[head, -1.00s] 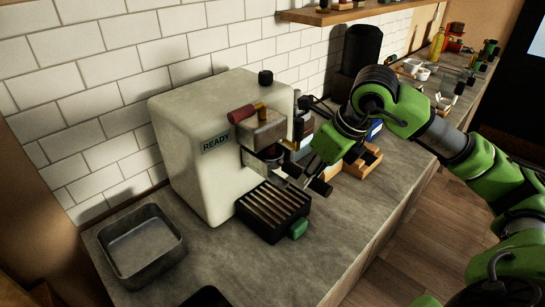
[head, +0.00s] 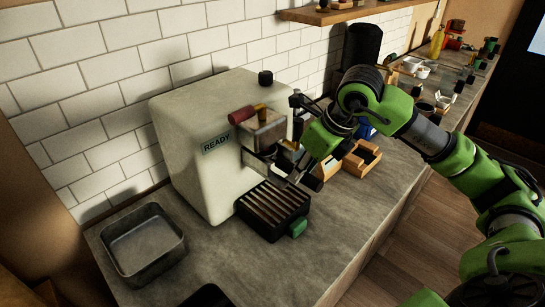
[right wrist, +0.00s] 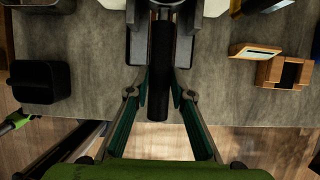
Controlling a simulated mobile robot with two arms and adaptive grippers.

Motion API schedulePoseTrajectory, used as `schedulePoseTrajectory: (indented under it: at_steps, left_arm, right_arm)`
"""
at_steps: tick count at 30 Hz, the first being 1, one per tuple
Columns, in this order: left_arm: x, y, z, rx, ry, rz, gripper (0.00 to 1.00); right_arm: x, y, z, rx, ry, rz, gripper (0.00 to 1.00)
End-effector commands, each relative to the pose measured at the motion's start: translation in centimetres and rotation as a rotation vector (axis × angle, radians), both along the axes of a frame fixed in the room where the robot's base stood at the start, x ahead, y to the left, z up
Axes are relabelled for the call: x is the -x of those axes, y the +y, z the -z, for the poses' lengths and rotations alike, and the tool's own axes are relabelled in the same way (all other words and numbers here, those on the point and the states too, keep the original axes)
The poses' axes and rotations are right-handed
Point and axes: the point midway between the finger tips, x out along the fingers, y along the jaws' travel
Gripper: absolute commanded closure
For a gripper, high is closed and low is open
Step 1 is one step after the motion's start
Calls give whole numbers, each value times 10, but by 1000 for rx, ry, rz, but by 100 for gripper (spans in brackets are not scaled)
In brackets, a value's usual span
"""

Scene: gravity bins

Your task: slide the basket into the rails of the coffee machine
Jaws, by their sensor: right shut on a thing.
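The pale coffee machine (head: 195,150) stands against the wall, its front with the group head (head: 262,130) facing right. My right gripper (head: 288,168) is at this front, just below the group head. In the right wrist view my right gripper (right wrist: 160,45) is shut on the basket's dark handle (right wrist: 158,100), which lies lengthwise between the fingers. The basket's head end is hidden by the gripper and machine, so I cannot tell whether it touches the rails. My left gripper is not in view.
A slatted black drip tray (head: 272,208) with a green knob lies below the group head. An empty metal pan (head: 143,243) stands at the left. A wooden box (head: 362,158) stands right of my gripper.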

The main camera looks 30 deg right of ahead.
Motion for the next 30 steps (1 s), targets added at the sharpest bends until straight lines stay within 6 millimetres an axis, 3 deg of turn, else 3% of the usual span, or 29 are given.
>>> schedulePoseTrajectory:
  at_steps: [26, 27, 29, 30]
  left_arm:
    - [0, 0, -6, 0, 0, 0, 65]
    - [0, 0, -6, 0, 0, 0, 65]
    - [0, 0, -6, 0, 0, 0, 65]
    - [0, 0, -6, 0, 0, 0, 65]
  right_arm:
    - [-13, 4, -2, -2, -7, 0, 100]
    - [-13, 4, -2, -2, -7, 0, 71]
    - [-12, 4, -2, -2, -7, 0, 59]
    - [-12, 4, -1, -2, -6, 0, 59]
